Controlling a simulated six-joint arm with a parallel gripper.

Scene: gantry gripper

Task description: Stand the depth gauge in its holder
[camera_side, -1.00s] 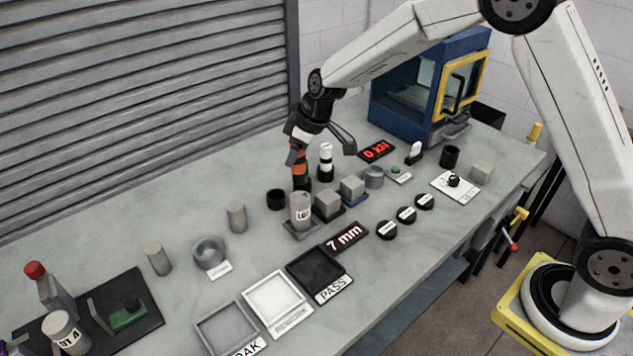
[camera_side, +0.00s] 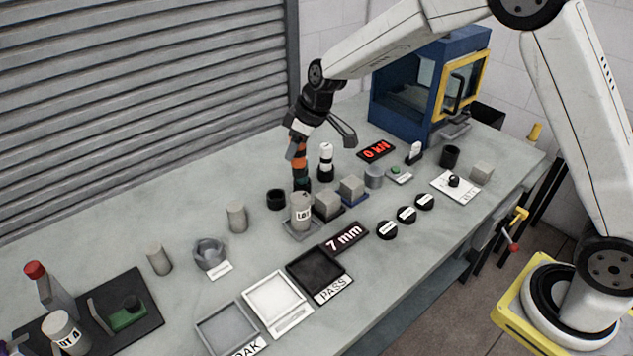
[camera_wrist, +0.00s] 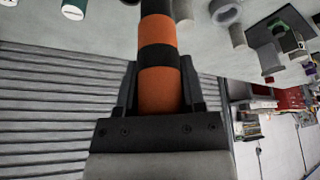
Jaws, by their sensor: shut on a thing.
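My gripper (camera_side: 298,147) points down over the far middle of the bench. It is shut on an upright rod with orange and black bands (camera_side: 299,164), which I take as the depth gauge. The wrist view shows the banded gauge (camera_wrist: 158,90) between both fingers. A dark green part (camera_side: 301,184) shows at its lower end; whether it touches the bench or a holder I cannot tell. An open black cup (camera_side: 276,200) stands just left of it, and another black cup (camera_side: 450,157) stands far right. I cannot tell which is the holder.
A white and black upright piece (camera_side: 326,161) stands close right of the gauge. A labelled grey cylinder (camera_side: 301,212) and grey cubes (camera_side: 328,203) stand in front. A grey ring-shaped piece (camera_side: 209,254) is left. The blue press cabinet (camera_side: 400,101) is behind right.

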